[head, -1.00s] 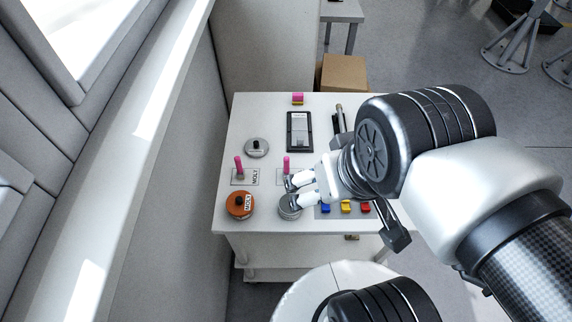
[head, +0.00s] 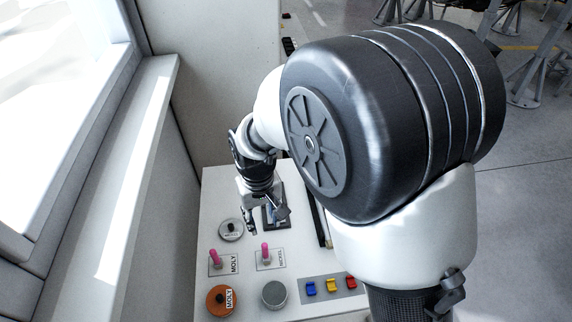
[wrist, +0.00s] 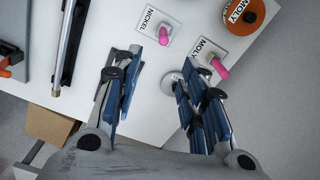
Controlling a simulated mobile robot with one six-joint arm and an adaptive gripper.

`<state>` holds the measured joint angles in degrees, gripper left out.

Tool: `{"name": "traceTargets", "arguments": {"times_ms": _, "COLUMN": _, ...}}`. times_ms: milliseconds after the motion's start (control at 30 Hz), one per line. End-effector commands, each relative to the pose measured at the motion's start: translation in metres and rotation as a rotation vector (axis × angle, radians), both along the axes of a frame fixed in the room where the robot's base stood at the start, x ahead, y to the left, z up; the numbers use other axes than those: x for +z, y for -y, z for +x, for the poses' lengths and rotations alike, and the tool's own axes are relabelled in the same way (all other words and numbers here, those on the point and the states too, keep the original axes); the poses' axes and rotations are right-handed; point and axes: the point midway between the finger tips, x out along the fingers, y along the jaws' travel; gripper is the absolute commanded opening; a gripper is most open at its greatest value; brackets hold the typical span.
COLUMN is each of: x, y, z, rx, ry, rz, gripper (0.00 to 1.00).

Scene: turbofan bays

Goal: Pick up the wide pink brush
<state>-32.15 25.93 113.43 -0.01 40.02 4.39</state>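Two pink-handled brushes stand on the white table. One brush (head: 214,257) is at the MOLY label and the other (head: 265,250) at the NICKEL label. In the wrist view they appear at MOLY (wrist: 219,68) and at NICKEL (wrist: 163,36). I cannot tell which is the wider. My gripper (head: 267,222) is over the table, farther back than both brushes, near a grey lid and a black case. In the wrist view my gripper (wrist: 155,67) is open and empty, its fingers apart. Both brushes lie beyond the fingertips there, untouched.
A grey lid (head: 231,230) with a black knob, an orange MOLY tin (head: 221,300), a grey tin (head: 274,294) and coloured blocks (head: 331,286) are on the table (head: 212,190). A dark rod (head: 320,215) lies right. A wall (head: 180,175) runs along the left.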

Motion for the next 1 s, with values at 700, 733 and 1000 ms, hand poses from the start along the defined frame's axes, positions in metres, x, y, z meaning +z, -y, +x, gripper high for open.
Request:
{"name": "traceTargets", "arguments": {"times_ms": 700, "x": -0.124, "y": -0.007, "z": -0.002, "rx": 0.013, "ry": -0.011, "rz": -0.007, "gripper": 0.39}}
{"name": "traceTargets", "arguments": {"times_ms": 733, "x": -0.127, "y": -0.007, "z": -0.002, "rx": 0.013, "ry": -0.010, "rz": -0.007, "gripper": 0.39}}
{"name": "traceTargets", "arguments": {"times_ms": 1000, "x": -0.142, "y": -0.007, "z": -0.004, "rx": 0.013, "ry": -0.011, "rz": -0.007, "gripper": 0.39}}
